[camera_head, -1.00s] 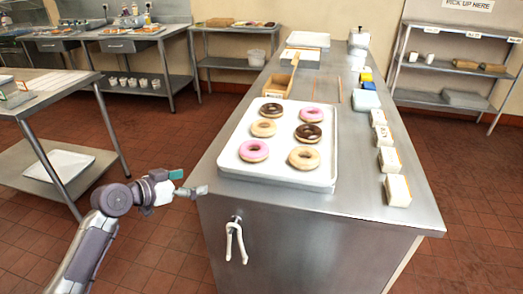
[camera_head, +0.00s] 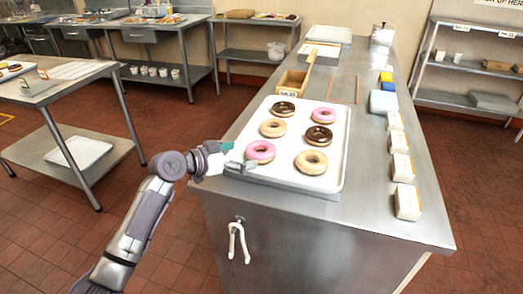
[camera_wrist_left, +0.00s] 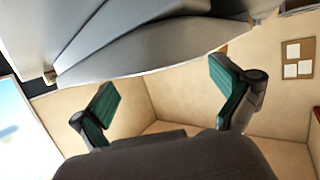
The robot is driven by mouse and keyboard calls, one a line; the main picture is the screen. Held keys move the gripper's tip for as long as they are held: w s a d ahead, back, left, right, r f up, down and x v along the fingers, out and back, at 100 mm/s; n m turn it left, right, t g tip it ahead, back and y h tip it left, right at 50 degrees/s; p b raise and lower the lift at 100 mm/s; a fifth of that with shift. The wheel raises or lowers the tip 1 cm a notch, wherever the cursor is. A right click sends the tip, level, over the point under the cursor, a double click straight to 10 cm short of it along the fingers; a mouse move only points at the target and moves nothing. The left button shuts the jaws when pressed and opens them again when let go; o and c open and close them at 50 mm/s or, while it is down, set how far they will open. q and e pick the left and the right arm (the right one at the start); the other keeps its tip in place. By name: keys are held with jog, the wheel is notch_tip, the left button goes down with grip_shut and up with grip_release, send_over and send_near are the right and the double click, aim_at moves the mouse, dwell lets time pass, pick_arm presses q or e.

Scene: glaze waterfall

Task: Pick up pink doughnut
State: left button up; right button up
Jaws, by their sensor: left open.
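A pink doughnut (camera_head: 250,156) lies at the front left of a white tray (camera_head: 335,160) on the steel counter. A second pink doughnut (camera_head: 334,118) lies at the tray's back right. My left gripper (camera_head: 236,157) is at the tray's left edge, just left of the front pink doughnut. It is open, and I cannot tell whether it touches the doughnut. In the left wrist view its two green-padded fingers (camera_wrist_left: 165,95) stand wide apart with nothing between them. No doughnut shows in that view. My right gripper is out of view.
Chocolate-topped doughnuts (camera_head: 319,143) and plain ones (camera_head: 312,170) share the tray. A wooden box (camera_head: 290,86) stands behind it. White blocks (camera_head: 407,203) line the counter's right side. The counter in front of the tray is bare.

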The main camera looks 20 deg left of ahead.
aim_at(250, 153)
pick_arm(q)
jog(key=x, duration=0.5)
jog(key=shift+w+p, duration=0.1)
jog(key=shift+p, duration=0.3)
jog(key=shift+c, duration=0.5)
jog(key=c, duration=0.7)
jog(key=shift+r, duration=0.1)
